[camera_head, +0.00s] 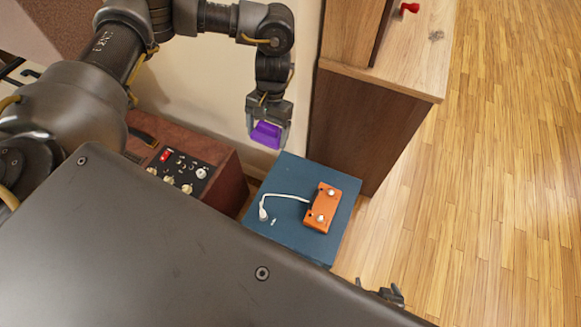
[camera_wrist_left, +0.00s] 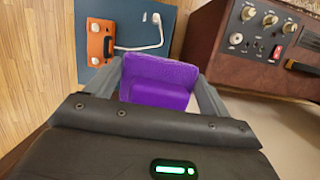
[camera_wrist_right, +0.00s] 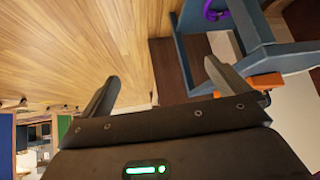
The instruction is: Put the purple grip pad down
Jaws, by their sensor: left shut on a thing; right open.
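My left gripper (camera_head: 267,138) is shut on the purple grip pad (camera_head: 266,133). It holds the pad in the air, just beyond the far left edge of the blue stool top (camera_head: 345,222) as the head view shows it. In the left wrist view the pad (camera_wrist_left: 160,78) sits between the two fingers. My right gripper (camera_wrist_right: 160,85) is open, with nothing between its fingers. In the head view only a small part of it (camera_head: 388,294) shows past my own dark body, low on the right.
An orange pedal (camera_head: 322,208) with a white cable (camera_head: 285,196) lies on the stool top. A brown amplifier (camera_head: 225,184) stands left of the stool. A wooden cabinet (camera_head: 365,130) stands behind. A purple curved thing (camera_wrist_right: 213,10) shows by the blue frame. Floor at right is clear.

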